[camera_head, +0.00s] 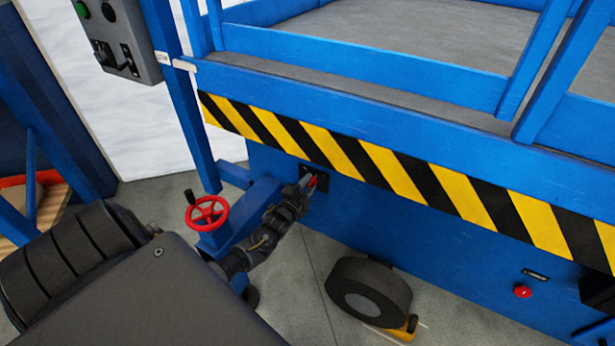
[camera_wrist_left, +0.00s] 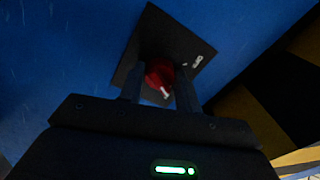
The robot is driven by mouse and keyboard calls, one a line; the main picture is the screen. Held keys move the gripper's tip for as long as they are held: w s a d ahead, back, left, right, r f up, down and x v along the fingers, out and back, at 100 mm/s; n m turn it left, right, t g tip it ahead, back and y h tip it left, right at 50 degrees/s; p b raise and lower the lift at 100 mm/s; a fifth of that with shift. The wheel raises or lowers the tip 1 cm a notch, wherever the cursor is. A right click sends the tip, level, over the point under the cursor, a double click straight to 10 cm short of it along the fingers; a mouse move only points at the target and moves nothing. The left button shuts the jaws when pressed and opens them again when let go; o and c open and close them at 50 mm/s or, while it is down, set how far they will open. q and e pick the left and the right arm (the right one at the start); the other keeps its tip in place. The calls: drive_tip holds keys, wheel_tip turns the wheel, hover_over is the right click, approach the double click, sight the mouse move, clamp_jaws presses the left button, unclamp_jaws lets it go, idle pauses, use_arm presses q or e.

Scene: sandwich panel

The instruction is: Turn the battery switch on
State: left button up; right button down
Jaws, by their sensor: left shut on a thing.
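The battery switch is a red knob (camera_wrist_left: 160,74) with a white mark, set on a black square plate (camera_wrist_left: 150,38) on the blue side panel. In the head view the red knob (camera_head: 312,182) shows just under the yellow and black striped band. My left gripper (camera_head: 306,186) reaches it from the lower left. In the left wrist view the two fingers of the left gripper (camera_wrist_left: 160,88) stand on either side of the knob and are shut on it. Part of the knob is hidden by the fingers. My right gripper is not in view.
A red handwheel (camera_head: 207,213) on a blue bracket stands close left of my left arm. A dark wheel (camera_head: 368,290) is below. A red button (camera_head: 522,291) sits at the right of the panel. A grey control box (camera_head: 127,38) hangs at upper left.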

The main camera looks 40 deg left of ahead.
use_arm(q)
drive_tip(key=shift+m+p, duration=0.3)
drive_tip(key=shift+m, duration=1.7)
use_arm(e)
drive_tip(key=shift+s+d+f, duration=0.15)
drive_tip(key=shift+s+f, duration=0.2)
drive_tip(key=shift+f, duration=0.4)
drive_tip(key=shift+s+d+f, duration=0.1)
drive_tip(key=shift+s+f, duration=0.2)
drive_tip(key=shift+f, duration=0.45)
use_arm(q)
drive_tip(key=o, duration=1)
drive_tip(key=shift+c, duration=0.2)
drive_tip(key=shift+s+p, duration=0.25)
drive_tip(key=shift+p, duration=0.05)
drive_tip(key=s+d, duration=0.2)
drive_tip(key=s, duration=0.8)
drive_tip(key=shift+p, duration=0.45)
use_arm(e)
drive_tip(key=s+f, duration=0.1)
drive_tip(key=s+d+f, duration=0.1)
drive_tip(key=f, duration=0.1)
